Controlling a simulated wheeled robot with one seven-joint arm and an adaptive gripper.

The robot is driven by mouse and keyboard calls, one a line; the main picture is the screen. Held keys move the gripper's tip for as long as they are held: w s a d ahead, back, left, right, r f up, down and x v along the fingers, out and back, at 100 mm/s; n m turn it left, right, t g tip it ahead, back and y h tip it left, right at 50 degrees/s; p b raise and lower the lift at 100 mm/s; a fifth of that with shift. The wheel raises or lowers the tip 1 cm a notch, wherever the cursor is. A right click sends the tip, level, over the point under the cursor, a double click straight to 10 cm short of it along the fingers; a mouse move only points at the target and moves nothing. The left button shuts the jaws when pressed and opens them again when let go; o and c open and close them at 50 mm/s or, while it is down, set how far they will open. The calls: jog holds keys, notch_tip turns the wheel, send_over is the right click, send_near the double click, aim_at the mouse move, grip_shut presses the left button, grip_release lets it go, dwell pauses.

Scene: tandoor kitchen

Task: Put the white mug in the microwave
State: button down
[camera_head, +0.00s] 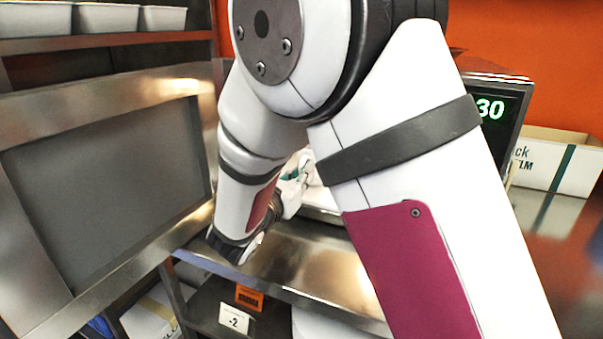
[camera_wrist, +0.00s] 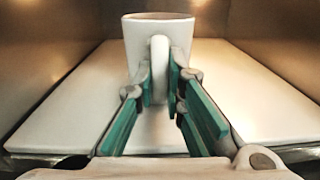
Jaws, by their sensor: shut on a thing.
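The white mug (camera_wrist: 136,45) stands upright inside the microwave cavity in the wrist view, its handle facing me. My gripper (camera_wrist: 160,84) has its teal-padded fingers on both sides of the handle and is shut on it. The mug is above the pale microwave floor plate (camera_wrist: 60,112); the fingers hide part of its lower edge, so I cannot tell whether it touches the plate. In the head view the microwave door (camera_head: 110,165) is wide open at the left. My arm hides most of the cavity and the mug there, and only a little of my gripper (camera_head: 298,172) shows.
The microwave's display (camera_head: 491,108) reads 30 at the right. A white box (camera_head: 545,165) stands right of it. A steel counter (camera_head: 310,265) lies in front, with a dark lower shelf below. Metal cavity walls (camera_wrist: 38,50) flank the mug, with free plate on both sides.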

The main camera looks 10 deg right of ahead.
jog(key=c, duration=1.7)
grip_release()
jog(key=shift+o, duration=0.2)
jog(key=shift+r, duration=0.15)
jog(key=p+v, duration=0.1)
jog(key=v, duration=1.1)
jog(key=s+d+r+m+g, duration=0.3)
jog(key=s+d+m+g, duration=1)
jog(key=s+d+m, duration=0.6)
jog(key=s+d+f+m+g+y, duration=0.1)
jog(key=s+f+m+g+y, duration=0.15)
jog(key=s+y, duration=0.45)
jog(key=s+a+m+t+y, duration=0.2)
jog(key=s+a+m+y, duration=0.2)
jog(key=s+a+m, duration=0.3)
jog(key=shift+t, duration=0.35)
